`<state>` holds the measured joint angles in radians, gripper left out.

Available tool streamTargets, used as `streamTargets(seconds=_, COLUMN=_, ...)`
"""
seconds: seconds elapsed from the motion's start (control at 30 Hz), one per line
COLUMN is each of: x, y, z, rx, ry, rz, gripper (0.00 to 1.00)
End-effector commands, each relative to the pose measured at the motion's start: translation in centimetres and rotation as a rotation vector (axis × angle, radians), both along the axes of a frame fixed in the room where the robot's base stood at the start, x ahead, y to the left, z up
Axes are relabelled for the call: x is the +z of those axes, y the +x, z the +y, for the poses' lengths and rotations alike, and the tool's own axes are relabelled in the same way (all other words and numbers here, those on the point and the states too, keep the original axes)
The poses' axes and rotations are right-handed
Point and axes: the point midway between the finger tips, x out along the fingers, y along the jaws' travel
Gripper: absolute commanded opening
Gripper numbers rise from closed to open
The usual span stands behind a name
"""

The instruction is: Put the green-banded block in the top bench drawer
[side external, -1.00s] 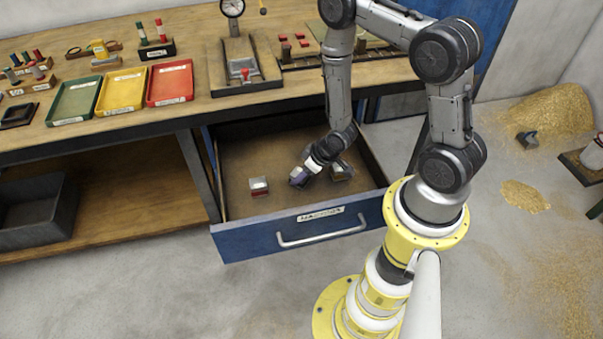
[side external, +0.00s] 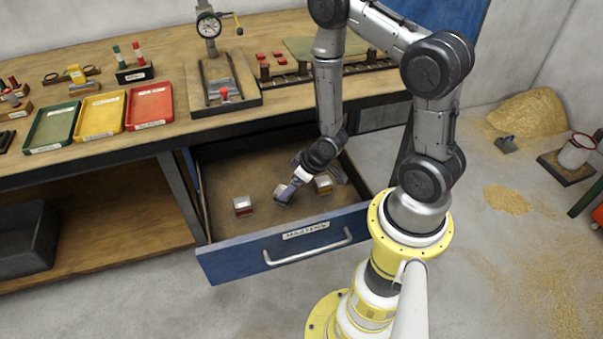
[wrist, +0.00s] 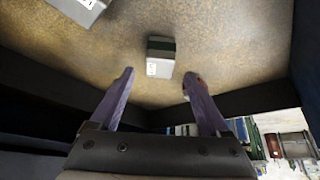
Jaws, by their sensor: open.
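In the wrist view, a small block (wrist: 161,57) with a white label and a dark greenish band lies on the drawer floor, beyond and between my fingertips. My gripper (wrist: 157,78) is open with purple-grey fingers, empty and apart from that block. In the side view, my gripper (side external: 284,195) points down inside the open blue bench drawer (side external: 285,250). One block (side external: 243,206) with a reddish base lies left of my gripper, and a yellowish-sided block (side external: 324,184) lies right of it. I cannot tell which block in the side view carries the green band.
Another labelled block (wrist: 88,3) is cut off at the wrist view's top edge. The drawer walls stand close around my gripper. The workbench (side external: 165,72) above holds green, yellow and red trays (side external: 150,107). The drawer floor between the blocks is clear.

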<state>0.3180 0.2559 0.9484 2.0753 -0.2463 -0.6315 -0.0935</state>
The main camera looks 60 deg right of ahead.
Motion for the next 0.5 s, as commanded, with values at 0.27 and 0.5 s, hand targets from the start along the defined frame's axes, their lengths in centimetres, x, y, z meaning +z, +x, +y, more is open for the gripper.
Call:
streamTargets(seconds=0.27, x=4.3, y=-2.2, z=0.0, rx=-0.001, ry=-0.002, rz=-0.003, gripper=0.80)
streamTargets(seconds=0.5, x=6.4, y=-3.5, z=0.0, rx=0.001, ry=0.000, rz=0.000, gripper=0.80)
